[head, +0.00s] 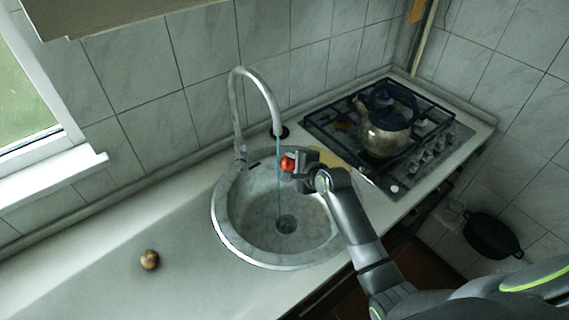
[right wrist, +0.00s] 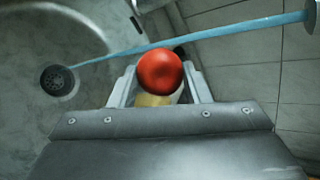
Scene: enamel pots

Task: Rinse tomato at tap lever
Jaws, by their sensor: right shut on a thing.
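A red tomato (head: 287,164) is held in my right gripper (head: 291,162) above the round sink (head: 228,236). In the right wrist view the tomato (right wrist: 160,71) sits between the two fingertips. A thin blue stream of water (head: 279,185) falls from the curved tap (head: 237,100) to the drain (head: 286,224). The stream passes close beside the tomato; I cannot tell whether it touches it. The tap lever is hard to make out near the tap base. My left gripper is not in view.
A small brown round thing (head: 149,260) lies on the counter (head: 90,270) left of the sink. A kettle (head: 383,135) stands on the gas stove (head: 432,120) to the right. A black pot (head: 492,236) is low at the right. The left counter is mostly clear.

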